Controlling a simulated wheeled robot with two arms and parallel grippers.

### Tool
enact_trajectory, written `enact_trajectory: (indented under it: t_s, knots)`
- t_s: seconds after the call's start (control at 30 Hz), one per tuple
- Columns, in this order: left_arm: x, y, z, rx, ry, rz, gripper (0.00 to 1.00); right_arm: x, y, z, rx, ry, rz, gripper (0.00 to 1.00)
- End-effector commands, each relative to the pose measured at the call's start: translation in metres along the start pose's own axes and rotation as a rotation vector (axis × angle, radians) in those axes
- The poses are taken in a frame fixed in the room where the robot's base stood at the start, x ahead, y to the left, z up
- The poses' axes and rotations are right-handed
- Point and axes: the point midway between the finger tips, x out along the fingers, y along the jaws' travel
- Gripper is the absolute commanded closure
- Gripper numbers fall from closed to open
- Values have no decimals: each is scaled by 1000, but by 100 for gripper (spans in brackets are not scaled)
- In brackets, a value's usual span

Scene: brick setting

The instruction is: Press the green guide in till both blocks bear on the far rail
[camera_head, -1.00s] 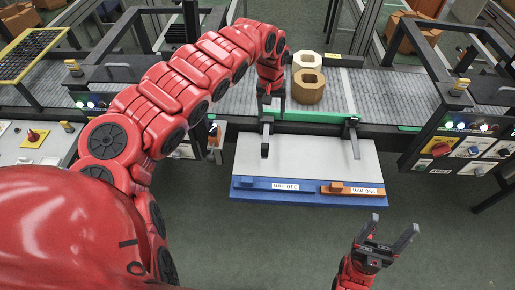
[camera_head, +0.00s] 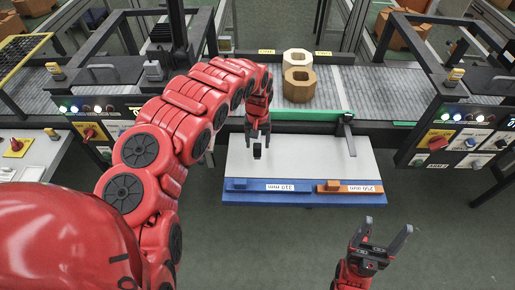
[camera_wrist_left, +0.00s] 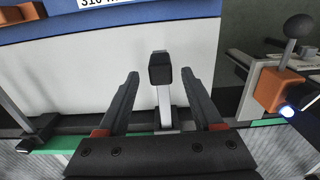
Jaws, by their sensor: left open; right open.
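The green guide (camera_head: 310,114) lies along the near side of the grey conveyor. Rods reach from it over a white plate, the left one ending in a black knob (camera_wrist_left: 161,68). A cream block (camera_head: 298,57) and a tan block (camera_head: 299,85) sit one behind the other on the conveyor, the tan one nearer the guide. The far rail (camera_head: 345,60) runs behind them; I cannot tell whether the cream block touches it. My left gripper (camera_head: 257,145) is open, its fingers either side of the knob, apart from it. My right gripper (camera_head: 387,227) is open and empty.
Blue (camera_head: 278,185) and orange (camera_head: 348,187) labelled bars lie along the white plate's near edge. Control panels with lights stand left (camera_head: 90,123) and right (camera_head: 462,140) of the plate. The floor in front is clear.

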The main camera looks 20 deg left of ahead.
Motion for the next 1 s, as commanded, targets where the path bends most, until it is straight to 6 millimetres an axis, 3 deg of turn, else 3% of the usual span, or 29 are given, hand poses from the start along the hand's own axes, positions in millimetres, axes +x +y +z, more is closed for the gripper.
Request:
enact_trajectory:
  t_s: [0.23,0.63,1.0]
  knots:
    - [21,0,0,-1,-1,1,32,8,0,-1,0,0,0,24]
    - [27,-1,0,-2,1,0,32,8,0,-1,0,-1,0,24]
    - [27,0,0,-2,0,0,97,8,0,-1,0,-1,0,24]
